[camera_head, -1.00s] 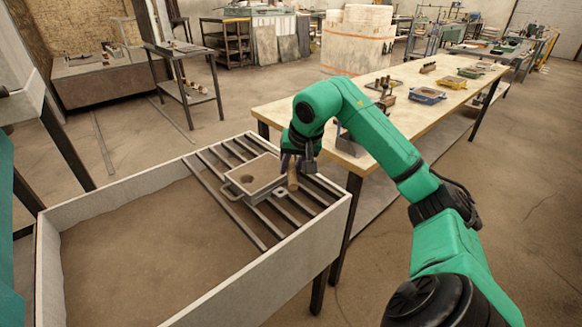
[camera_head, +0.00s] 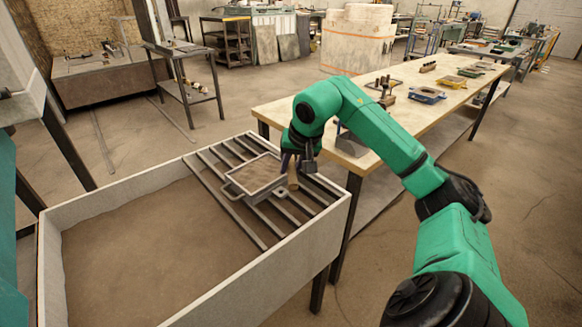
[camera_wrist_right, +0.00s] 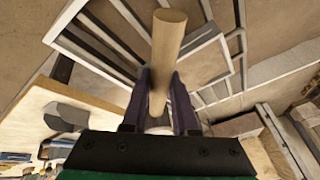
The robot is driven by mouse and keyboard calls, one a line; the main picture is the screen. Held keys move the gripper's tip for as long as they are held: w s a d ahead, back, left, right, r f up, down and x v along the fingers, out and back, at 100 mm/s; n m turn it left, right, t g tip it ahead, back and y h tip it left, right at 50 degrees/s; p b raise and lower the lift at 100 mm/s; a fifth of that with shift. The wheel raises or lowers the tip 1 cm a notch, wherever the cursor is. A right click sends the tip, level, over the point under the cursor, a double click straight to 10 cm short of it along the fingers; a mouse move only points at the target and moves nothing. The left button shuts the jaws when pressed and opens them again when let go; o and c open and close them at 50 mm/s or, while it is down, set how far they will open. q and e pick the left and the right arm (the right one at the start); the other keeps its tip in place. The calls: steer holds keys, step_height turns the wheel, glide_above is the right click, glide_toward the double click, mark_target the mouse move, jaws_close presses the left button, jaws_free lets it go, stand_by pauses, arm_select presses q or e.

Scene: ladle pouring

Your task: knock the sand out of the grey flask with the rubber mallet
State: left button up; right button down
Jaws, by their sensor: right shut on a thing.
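The grey flask (camera_head: 256,176) lies flat on the bars of a grate over the sand bin. My right gripper (camera_head: 292,170) is just right of the flask, shut on a wooden handle (camera_head: 293,182). In the right wrist view the handle (camera_wrist_right: 168,45) stands between the two dark fingers (camera_wrist_right: 168,95). I take it for the mallet's handle; its head cannot be made out. My left gripper is out of view.
The sand bin (camera_head: 100,196) has raised pale walls, and its left part is open sand. The grate (camera_head: 237,208) covers its right part. A long workbench (camera_head: 310,110) with moulds and tools stands behind my right arm. A small metal stand (camera_head: 187,92) is at the back left.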

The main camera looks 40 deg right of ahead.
steer(key=shift+f, duration=0.15)
steer(key=shift+r+p, duration=0.25)
steer(key=shift+p, duration=0.3)
steer(key=shift+f, duration=0.1)
stand_by(0.5)
steer(key=shift+d+f, duration=0.1)
stand_by(0.4)
